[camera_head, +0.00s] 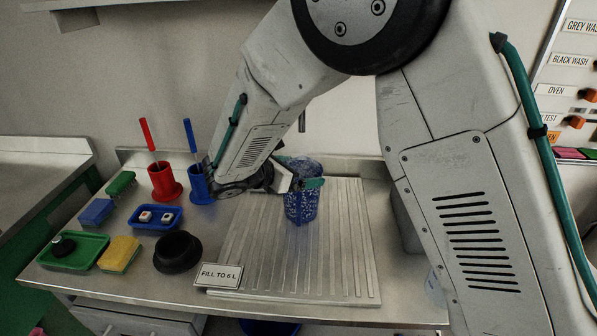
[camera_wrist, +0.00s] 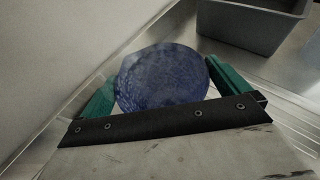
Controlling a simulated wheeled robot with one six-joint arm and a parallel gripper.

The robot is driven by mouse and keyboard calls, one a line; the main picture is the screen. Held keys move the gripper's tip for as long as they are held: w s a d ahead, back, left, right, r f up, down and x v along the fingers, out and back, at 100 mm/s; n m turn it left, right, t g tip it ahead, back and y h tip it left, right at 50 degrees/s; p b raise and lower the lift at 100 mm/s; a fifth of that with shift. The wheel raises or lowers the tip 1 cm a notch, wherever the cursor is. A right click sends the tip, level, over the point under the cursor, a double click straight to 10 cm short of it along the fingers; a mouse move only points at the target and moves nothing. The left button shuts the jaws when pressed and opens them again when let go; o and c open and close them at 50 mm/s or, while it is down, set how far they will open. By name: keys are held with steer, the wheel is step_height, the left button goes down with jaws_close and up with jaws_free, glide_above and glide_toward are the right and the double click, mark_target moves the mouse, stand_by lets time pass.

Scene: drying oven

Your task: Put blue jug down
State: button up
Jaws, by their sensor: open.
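The blue speckled jug (camera_head: 301,206) stands upright on the ribbed metal draining board (camera_head: 335,260). My gripper (camera_head: 300,186) is at the jug's upper part, with its green fingers on either side of it. In the wrist view my gripper (camera_wrist: 165,90) is open around the jug (camera_wrist: 162,78), and small gaps show beside the fingers. The arm hides part of the jug's left side in the head view. I cannot tell whether a finger touches the jug.
To the left are a red holder (camera_head: 163,181), a blue holder (camera_head: 199,186), a blue tray (camera_head: 155,220), a green tray (camera_head: 74,251), a yellow sponge (camera_head: 119,254) and a black bowl (camera_head: 178,252). A grey bin (camera_wrist: 250,28) is near the jug. The board's front is clear.

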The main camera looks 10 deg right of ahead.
steer(key=v, duration=1.2)
steer(key=s+d+r+m+g+y, duration=0.1)
steer(key=s+d+r+m+g, duration=0.2)
steer(key=d, duration=0.4)
steer(key=s+d+r+m+g+y, duration=0.1)
steer(key=s+d+r+m+g, duration=0.2)
steer(key=d, duration=0.4)
steer(key=s+d+r+m+g+y, duration=0.1)
steer(key=s+d+r+m, duration=0.2)
steer(key=d+m, duration=0.3)
steer(key=s+d+m+y, duration=0.4)
steer(key=s+m, duration=0.2)
steer(key=s, duration=0.3)
steer(key=s+d+m+y, duration=0.4)
steer(key=s+m, duration=0.2)
steer(key=s, duration=0.4)
steer(key=shift+d+f+m+t, duration=0.25)
steer(key=shift+d+m+t, duration=0.05)
steer(key=shift+m+t, duration=0.1)
